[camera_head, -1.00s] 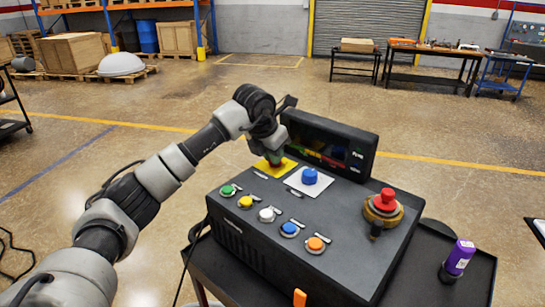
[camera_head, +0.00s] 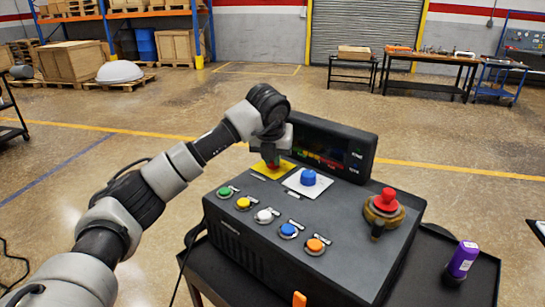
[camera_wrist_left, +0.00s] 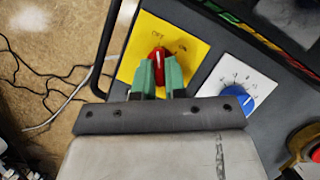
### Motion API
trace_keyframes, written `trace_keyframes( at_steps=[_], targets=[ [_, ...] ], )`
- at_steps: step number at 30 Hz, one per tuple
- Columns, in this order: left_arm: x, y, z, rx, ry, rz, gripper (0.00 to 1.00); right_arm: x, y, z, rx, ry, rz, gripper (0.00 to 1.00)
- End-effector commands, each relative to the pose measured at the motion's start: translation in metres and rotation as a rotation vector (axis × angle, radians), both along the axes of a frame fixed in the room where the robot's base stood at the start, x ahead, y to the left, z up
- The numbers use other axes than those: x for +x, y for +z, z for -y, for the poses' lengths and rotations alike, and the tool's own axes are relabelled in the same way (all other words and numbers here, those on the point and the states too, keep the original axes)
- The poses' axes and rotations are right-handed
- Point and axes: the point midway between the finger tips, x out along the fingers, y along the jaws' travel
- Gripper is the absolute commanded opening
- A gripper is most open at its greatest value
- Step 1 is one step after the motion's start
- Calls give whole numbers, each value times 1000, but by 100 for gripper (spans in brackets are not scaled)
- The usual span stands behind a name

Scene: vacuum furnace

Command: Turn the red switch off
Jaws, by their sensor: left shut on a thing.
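The red switch (camera_wrist_left: 159,57) stands on a yellow plate (camera_wrist_left: 200,42) marked OFF and ON, on the black control box (camera_head: 330,232). In the left wrist view its white pointer line points up the picture, between the OFF and ON marks and nearer to OFF. My left gripper (camera_wrist_left: 160,74) is shut on the red switch, with a green fingertip on each side of it. In the head view the wrist hides most of the switch; a little red (camera_head: 271,164) shows beneath it. My right gripper is not in view.
A blue knob (camera_head: 308,177) on a white plate sits beside the yellow plate. Several coloured push buttons line the box front. A red emergency button (camera_head: 386,200) stands at the right. A purple bottle (camera_head: 462,259) is on the black cart. A display (camera_head: 330,148) rises behind.

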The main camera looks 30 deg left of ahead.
Motion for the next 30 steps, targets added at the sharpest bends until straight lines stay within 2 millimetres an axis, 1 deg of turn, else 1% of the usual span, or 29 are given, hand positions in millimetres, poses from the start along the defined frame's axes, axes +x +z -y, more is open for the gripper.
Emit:
trace_keyframes(
  at_steps=[9, 10, 12, 15, 22, 25, 29, 30],
  targets=[
    [0, -1, 0, -1, 5, -4, 0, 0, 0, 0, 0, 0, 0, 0],
    [0, -1, 0, -1, 5, -4, 13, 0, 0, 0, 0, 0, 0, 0],
    [0, -1, 0, -1, 4, -3, 24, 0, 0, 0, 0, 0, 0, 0],
    [0, -1, 0, -1, 4, -3, 37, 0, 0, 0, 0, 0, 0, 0],
    [0, 0, 0, -1, 3, -1, 37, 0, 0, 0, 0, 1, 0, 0],
    [-1, 3, 0, -1, 3, 0, 37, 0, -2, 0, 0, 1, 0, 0],
    [-8, 19, 3, -1, 1, 2, 37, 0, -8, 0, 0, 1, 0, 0],
    [-10, 26, 4, 0, 2, 5, 37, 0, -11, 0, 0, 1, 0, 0]
  ],
)
